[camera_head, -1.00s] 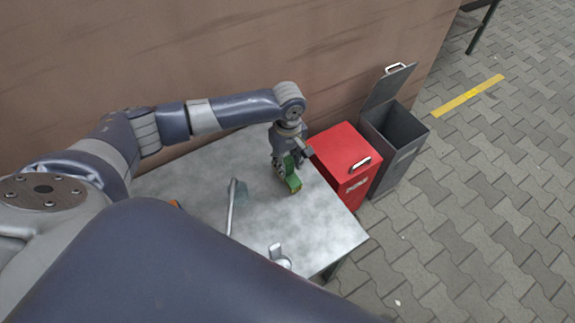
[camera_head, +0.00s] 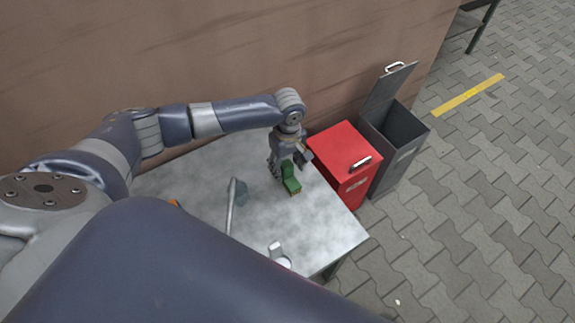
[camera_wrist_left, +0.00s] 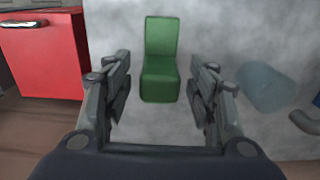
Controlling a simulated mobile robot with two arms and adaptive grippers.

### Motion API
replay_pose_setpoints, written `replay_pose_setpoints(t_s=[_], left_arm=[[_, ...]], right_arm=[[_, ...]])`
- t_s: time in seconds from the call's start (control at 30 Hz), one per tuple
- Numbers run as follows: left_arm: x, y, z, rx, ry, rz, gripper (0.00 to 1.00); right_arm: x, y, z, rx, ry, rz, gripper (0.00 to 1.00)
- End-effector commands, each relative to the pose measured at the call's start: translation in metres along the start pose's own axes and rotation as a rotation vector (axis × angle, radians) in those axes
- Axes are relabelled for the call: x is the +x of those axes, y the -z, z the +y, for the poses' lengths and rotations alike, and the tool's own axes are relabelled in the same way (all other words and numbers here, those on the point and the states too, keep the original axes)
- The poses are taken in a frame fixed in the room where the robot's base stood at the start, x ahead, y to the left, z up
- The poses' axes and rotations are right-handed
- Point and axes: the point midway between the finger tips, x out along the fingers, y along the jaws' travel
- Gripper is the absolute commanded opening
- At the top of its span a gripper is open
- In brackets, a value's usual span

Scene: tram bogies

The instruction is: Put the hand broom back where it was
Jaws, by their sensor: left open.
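The green hand broom (camera_head: 291,180) rests on the metal table (camera_head: 320,225), near the table edge by the red box. In the left wrist view the green piece (camera_wrist_left: 160,62) lies between the two fingers, with a visible gap on each side. My left gripper (camera_head: 290,163) is open around or just above the broom, its fingers pointing down at the table. The fingers (camera_wrist_left: 160,88) do not appear to touch it. My right gripper is not in view.
A red box (camera_head: 338,150) and a grey bin (camera_head: 402,150) with its lid up stand beyond the table. A brown wall (camera_head: 220,50) runs behind.

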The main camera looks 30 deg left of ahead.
Motion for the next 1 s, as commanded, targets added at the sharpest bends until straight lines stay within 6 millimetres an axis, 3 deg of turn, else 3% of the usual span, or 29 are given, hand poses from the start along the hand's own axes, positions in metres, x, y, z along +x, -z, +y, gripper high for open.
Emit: replay_pose_setpoints(t_s=[0.17,0.4,0.6,1.0], left_arm=[[-0.027,0.001,0.001,0.001,-0.004,0.001,0.53],[-0.079,0.000,0.001,0.001,-0.005,0.001,0.53],[-0.110,0.000,0.001,0.000,-0.002,0.000,0.53],[-0.120,0.000,0.000,-0.001,0.000,0.000,0.53]], right_arm=[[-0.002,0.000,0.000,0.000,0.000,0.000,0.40],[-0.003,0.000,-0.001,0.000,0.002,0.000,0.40],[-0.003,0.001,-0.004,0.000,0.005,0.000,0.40],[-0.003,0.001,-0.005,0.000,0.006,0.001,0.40]])
